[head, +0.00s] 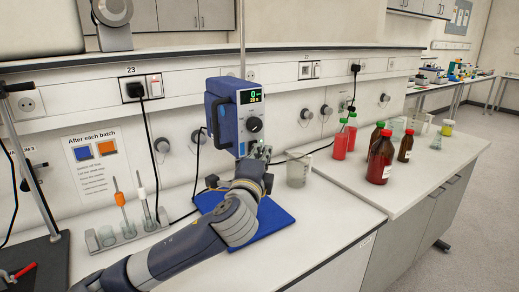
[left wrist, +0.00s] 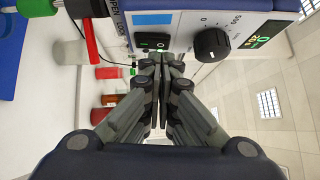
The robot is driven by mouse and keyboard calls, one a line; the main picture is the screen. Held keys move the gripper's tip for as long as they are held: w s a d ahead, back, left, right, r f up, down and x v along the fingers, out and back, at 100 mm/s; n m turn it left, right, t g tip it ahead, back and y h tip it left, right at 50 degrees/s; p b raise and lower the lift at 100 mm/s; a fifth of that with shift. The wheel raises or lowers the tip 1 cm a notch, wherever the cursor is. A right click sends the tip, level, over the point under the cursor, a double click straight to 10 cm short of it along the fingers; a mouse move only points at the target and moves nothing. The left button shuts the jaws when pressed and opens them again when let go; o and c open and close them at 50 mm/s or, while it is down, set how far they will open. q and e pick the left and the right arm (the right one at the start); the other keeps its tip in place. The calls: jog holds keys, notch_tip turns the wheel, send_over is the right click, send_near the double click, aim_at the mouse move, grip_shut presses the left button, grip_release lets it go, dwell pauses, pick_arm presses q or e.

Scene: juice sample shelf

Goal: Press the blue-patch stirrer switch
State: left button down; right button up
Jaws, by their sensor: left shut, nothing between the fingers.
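The blue and white overhead stirrer (head: 240,112) stands on the bench in the head view, its display lit with a green 0 above yellow digits. In the left wrist view its front face has a black dial (left wrist: 212,44), a light-blue patch (left wrist: 153,19) and a dark rocker switch (left wrist: 154,41) beside the patch. My left gripper (head: 259,150) is shut and empty, at the lower part of the stirrer's front. In the left wrist view its fingertips (left wrist: 160,58) are right by the switch; I cannot tell whether they touch it. My right gripper is not in view.
A glass beaker (head: 298,170) stands right of the stirrer, with red and brown bottles (head: 380,158) beyond. A rack (head: 128,236) with stirring rods stands left. A notice (head: 93,165) hangs on the wall panel.

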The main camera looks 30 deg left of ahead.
pick_arm(q)
jog(key=shift+w+a, duration=0.15)
jog(key=shift+a, duration=0.2)
